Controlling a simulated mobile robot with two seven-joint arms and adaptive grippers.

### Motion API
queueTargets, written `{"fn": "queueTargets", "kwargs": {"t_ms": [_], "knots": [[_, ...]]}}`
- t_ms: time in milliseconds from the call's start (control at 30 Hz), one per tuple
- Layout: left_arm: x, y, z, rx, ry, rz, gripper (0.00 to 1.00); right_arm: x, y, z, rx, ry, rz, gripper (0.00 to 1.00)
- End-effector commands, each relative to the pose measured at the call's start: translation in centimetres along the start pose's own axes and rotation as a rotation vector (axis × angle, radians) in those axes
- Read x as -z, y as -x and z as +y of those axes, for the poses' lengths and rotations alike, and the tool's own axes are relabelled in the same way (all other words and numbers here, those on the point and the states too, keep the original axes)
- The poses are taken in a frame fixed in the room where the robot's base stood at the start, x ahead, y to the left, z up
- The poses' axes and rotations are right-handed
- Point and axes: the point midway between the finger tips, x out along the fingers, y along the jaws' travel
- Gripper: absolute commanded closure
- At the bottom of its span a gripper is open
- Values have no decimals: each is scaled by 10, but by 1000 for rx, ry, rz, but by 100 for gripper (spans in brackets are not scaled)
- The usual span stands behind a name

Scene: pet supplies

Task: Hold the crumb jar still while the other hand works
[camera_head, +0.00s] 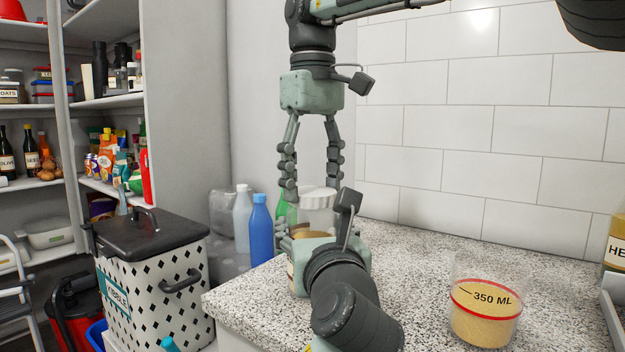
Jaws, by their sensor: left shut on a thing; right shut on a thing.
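The crumb jar (317,219) is a clear jar with tan contents, upright on the speckled counter near its left end. Its white ridged lid (318,194) is on top. My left gripper (315,237) is shut on the jar's body from the front, and its wrist and arm hide most of the lower jar. My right gripper (312,188) comes straight down from above and is shut on the lid, with a finger on each side. Whether the lid is loose or tight cannot be told.
A clear measuring cup (485,312) marked 350 ML holds tan crumbs up to about its red line. A labelled jar (616,240) stands at the right edge. Bottles, including a blue one (261,230), stand beyond the counter's left end. A kibble bin (155,285) is at left.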

Motion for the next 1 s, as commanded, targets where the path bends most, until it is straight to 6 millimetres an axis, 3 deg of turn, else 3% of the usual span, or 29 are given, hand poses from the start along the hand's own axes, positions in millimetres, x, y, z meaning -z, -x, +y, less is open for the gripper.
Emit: {"fn": "queueTargets", "kwargs": {"t_ms": [267,300,467,767,1000], "knots": [[1,-1,0,-1,-1,2,100,0,1,-1,2,-8,1,61],[1,-1,0,-1,-1,2,100,0,1,-1,2,-7,1,38],[1,-1,0,-1,-1,2,100,0,1,0,2,-7,2,19],[1,0,0,-1,-1,2,100,0,2,0,1,-6,3,19],[1,0,0,-1,-1,2,100,1,29,0,1,-7,5,19]]}}
